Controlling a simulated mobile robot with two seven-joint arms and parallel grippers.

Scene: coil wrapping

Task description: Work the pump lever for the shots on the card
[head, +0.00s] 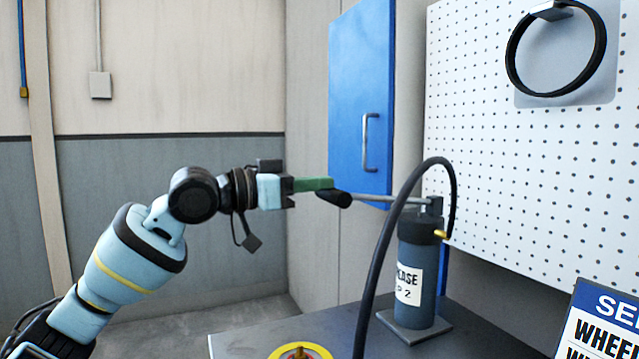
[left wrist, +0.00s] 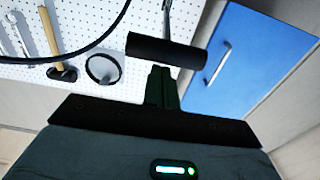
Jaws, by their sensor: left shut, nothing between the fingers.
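In the left wrist view the black grip (left wrist: 167,52) lies just beyond the shut fingertips (left wrist: 162,72). A blue-headed card (head: 603,325) is cut off at lower right; only part of its wording shows. My right gripper is out of view.
A black hose (head: 378,260) arches from the pump down in front of the bench (head: 460,338). A yellow and red disc (head: 300,351) with a brass fitting sits at the front. A blue cabinet (head: 358,100) and pegboard (head: 480,130) stand behind; a hammer (left wrist: 55,45) hangs on the pegboard.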

